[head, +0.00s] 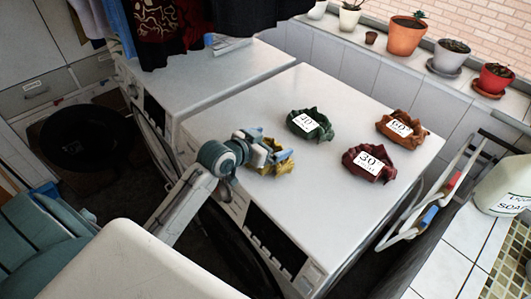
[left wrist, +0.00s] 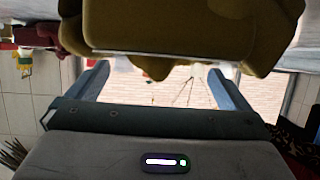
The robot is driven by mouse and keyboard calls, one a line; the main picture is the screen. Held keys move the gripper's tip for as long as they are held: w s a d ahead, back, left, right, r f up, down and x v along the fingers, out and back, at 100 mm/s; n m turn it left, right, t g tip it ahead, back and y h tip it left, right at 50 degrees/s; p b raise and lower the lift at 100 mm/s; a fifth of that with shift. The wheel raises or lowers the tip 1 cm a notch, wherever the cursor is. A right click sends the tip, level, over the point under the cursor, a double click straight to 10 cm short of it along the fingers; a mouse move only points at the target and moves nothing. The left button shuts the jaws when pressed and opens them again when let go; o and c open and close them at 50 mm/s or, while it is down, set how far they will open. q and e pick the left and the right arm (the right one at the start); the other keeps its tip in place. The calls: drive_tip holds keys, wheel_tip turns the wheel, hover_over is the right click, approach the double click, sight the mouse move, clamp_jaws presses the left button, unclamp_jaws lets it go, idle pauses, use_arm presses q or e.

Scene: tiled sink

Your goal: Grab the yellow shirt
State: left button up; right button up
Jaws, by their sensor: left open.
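The yellow shirt (head: 287,164) lies crumpled on the white top of the nearer washing machine, towards its front edge. My left gripper (head: 268,153) is over it and partly hides it in the head view. In the left wrist view the shirt (left wrist: 190,28) fills the top of the picture, just past the fingertips of the open left gripper (left wrist: 158,72). I cannot tell whether the fingers touch the cloth. My right gripper is not in view.
A green cloth (head: 310,124), a dark red cloth (head: 368,162) and an orange-brown cloth (head: 402,129) lie farther along the top, with labels. Dark clothes (head: 170,30) hang over the second machine (head: 205,82). Potted plants (head: 405,36) line the ledge. The right front of the top is clear.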

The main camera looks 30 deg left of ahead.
use_arm(q)
drive_tip(key=c, duration=1.4)
drive_tip(key=shift+c, duration=0.3)
drive_tip(key=shift+r, duration=0.15)
